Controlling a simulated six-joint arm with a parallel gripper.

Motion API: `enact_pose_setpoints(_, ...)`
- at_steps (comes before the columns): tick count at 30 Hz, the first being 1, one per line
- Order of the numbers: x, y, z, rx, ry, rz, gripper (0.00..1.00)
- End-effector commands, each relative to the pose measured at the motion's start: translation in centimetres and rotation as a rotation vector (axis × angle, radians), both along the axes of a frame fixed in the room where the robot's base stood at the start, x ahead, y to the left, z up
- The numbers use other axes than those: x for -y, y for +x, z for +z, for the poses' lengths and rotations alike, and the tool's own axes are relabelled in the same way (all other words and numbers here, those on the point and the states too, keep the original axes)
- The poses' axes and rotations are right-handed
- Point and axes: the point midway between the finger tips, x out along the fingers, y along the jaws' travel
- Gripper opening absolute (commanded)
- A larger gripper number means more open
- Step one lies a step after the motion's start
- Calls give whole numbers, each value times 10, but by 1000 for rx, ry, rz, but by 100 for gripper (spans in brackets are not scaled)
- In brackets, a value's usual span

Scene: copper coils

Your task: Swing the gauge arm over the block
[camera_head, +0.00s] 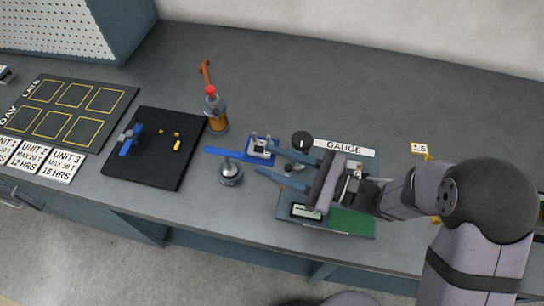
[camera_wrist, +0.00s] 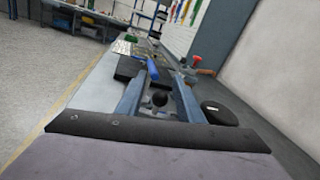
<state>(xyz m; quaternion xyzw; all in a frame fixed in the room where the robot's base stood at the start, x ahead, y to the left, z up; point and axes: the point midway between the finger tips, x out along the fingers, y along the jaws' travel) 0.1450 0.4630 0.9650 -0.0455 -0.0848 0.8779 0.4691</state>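My gripper (camera_head: 268,161) reaches left over the gauge station, fingers spread. In the wrist view the gripper (camera_wrist: 158,84) has a black ball knob (camera_wrist: 159,99) between its fingers, with a visible gap on each side. I cannot tell whether this knob belongs to the gauge arm, which is largely hidden by my gripper. A blue block with metal pieces on top (camera_head: 262,147) sits just beyond the upper fingertip. A blue bar (camera_head: 225,153) extends left from near it, above a silver post with a round base (camera_head: 230,174). The gauge base (camera_head: 283,207) carries the GAUGE label (camera_head: 344,147).
A black disc (camera_head: 302,140) stands by the upper finger; it also shows in the wrist view (camera_wrist: 218,112). A black mat (camera_head: 158,122) with blue and yellow pieces lies left.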

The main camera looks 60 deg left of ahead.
Motion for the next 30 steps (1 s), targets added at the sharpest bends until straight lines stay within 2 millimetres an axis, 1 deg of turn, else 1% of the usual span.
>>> enact_pose_setpoints(3,-4,-3,0,0,0,0,34)
enact_pose_setpoints(11,-5,-3,0,0,0,-1,34)
enact_pose_setpoints(12,-5,-3,0,0,0,-1,29)
enact_pose_setpoints(14,-5,-3,0,0,0,0,15)
enact_pose_setpoints(15,-5,-3,0,0,0,0,5)
enact_pose_setpoints(16,-5,-3,0,0,0,0,0)
enact_pose_setpoints(23,-4,-3,0,0,2,9,0)
enact_pose_setpoints(26,-2,-2,0,0,5,46,0)
enact_pose_setpoints(30,6,0,-1,0,7,140,0)
